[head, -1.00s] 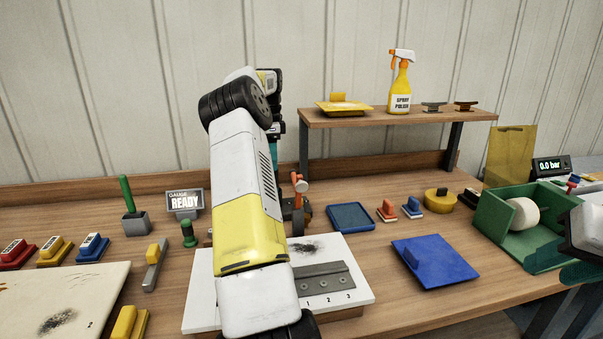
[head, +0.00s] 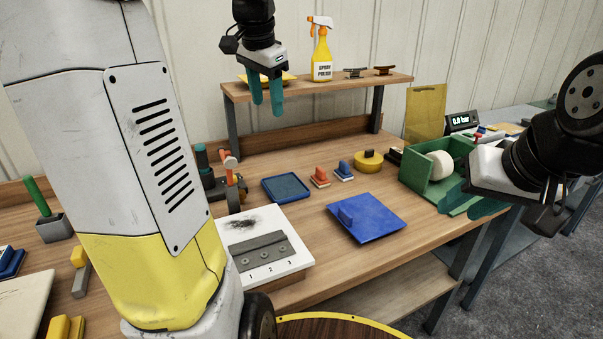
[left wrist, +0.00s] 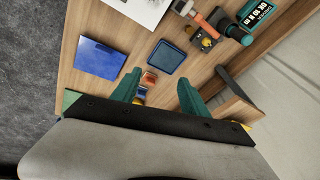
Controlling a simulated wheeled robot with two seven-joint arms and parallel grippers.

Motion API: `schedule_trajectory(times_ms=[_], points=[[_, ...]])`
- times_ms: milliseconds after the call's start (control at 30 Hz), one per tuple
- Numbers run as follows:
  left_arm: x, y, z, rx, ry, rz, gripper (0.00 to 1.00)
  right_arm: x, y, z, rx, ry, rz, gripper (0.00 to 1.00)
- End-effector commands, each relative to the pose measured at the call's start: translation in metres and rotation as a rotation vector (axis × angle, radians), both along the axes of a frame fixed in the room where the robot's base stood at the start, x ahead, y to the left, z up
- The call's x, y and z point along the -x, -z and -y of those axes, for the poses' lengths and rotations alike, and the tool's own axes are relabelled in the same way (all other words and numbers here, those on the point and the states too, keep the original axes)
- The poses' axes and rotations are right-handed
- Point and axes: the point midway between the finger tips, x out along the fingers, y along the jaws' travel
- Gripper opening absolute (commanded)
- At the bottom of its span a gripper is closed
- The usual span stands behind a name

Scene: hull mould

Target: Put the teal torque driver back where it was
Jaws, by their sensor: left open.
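A dark upright tool with a teal-green top (head: 201,152), which looks like the teal torque driver, stands in a black base (head: 212,187) beside an orange-handled tool (head: 230,162). My left arm partly covers it in the head view. My left gripper (head: 266,108) hangs open and empty in front of the shelf, above and to the right of the driver. In the left wrist view its spread fingers (left wrist: 160,77) hold nothing. My right gripper (head: 465,205) is at the right by the green box; its opening is unclear.
A shelf (head: 330,84) with a spray bottle (head: 321,55) stands behind. A blue tray (head: 286,187), small orange and blue blocks, a blue plate (head: 366,217) and a white board (head: 297,262) lie on the bench. A green box (head: 415,177) holds a white roll.

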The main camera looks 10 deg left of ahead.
Motion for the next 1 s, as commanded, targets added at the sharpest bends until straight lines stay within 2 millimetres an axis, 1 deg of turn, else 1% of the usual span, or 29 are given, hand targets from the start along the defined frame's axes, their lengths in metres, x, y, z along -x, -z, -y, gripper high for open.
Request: schedule_trajectory(times_ms=[33,133,167,200,300,400,500,600,1000], points=[[0.027,0.000,0.019,0.029,-0.034,0.034,0.52,0.000,0.000,0.000,0.000,0.000,0.000,0.36],[0.073,0.013,0.048,0.112,-0.127,0.094,0.52,0.000,0.000,0.000,0.000,0.000,0.000,0.36],[0.087,0.018,0.055,0.142,-0.155,0.109,0.52,0.000,0.000,0.000,0.000,0.000,0.000,0.36],[0.104,0.026,0.064,0.181,-0.190,0.129,0.52,0.000,0.000,0.000,0.000,0.000,0.000,0.36],[0.141,0.048,0.083,0.278,-0.270,0.166,0.52,0.000,0.000,0.000,0.000,0.000,0.000,0.36],[0.168,0.067,0.095,0.356,-0.330,0.184,0.52,0.000,0.000,0.000,0.000,0.000,0.000,0.36],[0.182,0.080,0.102,0.408,-0.368,0.192,0.52,0.000,0.000,0.000,0.000,0.000,0.000,0.36],[0.188,0.086,0.105,0.429,-0.384,0.193,0.52,0.000,0.000,0.000,0.000,0.000,0.000,0.36],[0.189,0.086,0.105,0.430,-0.386,0.192,0.52,0.000,0.000,0.000,0.000,0.000,0.000,0.36]])
